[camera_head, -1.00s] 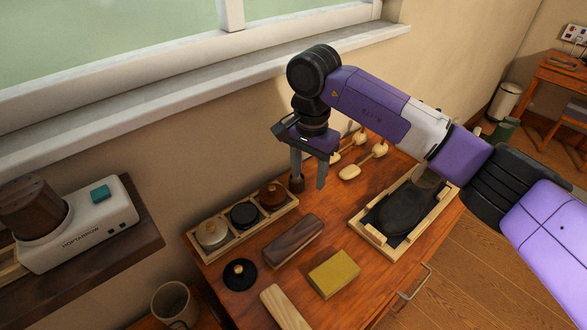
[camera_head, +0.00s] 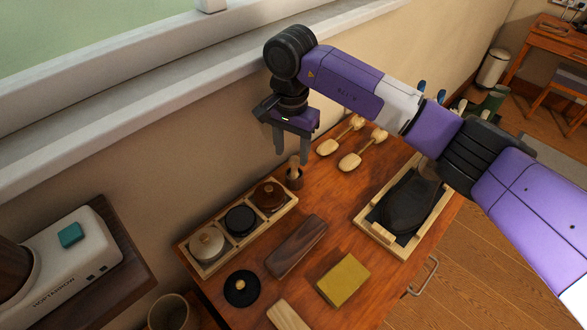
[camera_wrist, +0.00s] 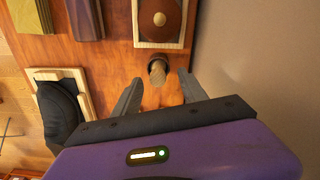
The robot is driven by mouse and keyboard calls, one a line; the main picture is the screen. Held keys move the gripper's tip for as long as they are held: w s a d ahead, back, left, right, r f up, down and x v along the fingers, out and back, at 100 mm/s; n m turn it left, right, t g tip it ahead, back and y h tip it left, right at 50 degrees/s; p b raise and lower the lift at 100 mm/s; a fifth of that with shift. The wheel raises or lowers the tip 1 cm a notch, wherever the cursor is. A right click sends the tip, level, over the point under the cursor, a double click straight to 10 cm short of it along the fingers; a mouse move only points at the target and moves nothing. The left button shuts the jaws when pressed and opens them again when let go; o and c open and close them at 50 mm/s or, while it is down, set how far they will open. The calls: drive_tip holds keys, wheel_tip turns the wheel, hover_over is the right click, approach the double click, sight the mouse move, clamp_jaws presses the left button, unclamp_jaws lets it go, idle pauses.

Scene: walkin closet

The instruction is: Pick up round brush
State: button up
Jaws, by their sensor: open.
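A small upright brush (camera_head: 294,174) with a pale wooden handle and a dark round lower part stands on the wooden table, just past the end of a tray of tins. It appears to be the round brush. My gripper (camera_head: 292,158) is open and empty, pointing down just above it. In the wrist view the brush handle (camera_wrist: 157,72) shows ahead of and between the fingertips of my gripper (camera_wrist: 160,83). I cannot tell whether any finger touches it.
A wooden tray (camera_head: 216,266) holds three round tins beside the brush. Two wooden-handled brushes (camera_head: 350,160) lie to the right. A wooden brush block (camera_head: 297,246), a yellow block (camera_head: 344,280) and a framed dark shoe (camera_head: 405,205) are on the table. The wall is close behind.

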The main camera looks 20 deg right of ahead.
sight(294, 159)
drive_tip(key=shift+s+d+f+p, duration=0.15)
drive_tip(key=shift+f+p, duration=0.25)
drive_tip(key=shift+f, duration=0.85)
drive_tip(key=shift+w+d+f+p, duration=0.1)
drive_tip(key=shift+f+p, duration=0.25)
drive_tip(key=shift+f, duration=0.9)
drive_tip(key=shift+s, duration=0.1)
clamp_jaws()
